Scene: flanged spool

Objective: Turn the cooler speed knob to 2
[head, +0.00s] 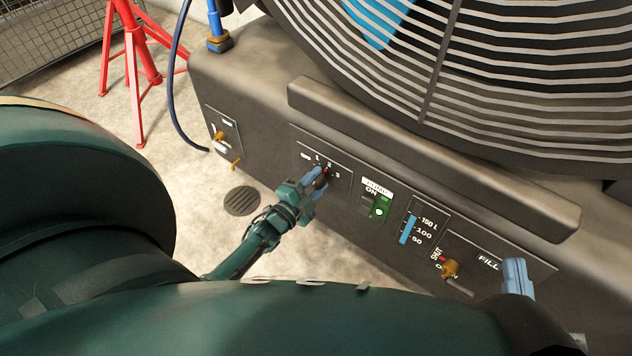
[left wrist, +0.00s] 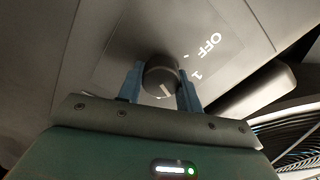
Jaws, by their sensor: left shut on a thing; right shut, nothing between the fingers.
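The cooler speed knob (left wrist: 160,75) is a dark round knob on a panel (head: 345,180) marked with 1, 2 and 3. My left gripper (head: 317,182) is shut on it, one blue finger on each side, as the left wrist view shows. In the head view the fingers partly cover the knob, and a small red mark shows just below the 2. In the left wrist view OFF and 1 are readable and a pale line shows on the knob's face. My right gripper (head: 517,277) is shut and empty, in front of the fill panel.
Right of the knob are a pump switch (head: 376,200) with a green light, a blue level gauge (head: 409,229) and a brass fill valve (head: 450,269). A big fan grille (head: 480,80) rises above. A red stand (head: 135,65) and floor drain (head: 242,200) are at left.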

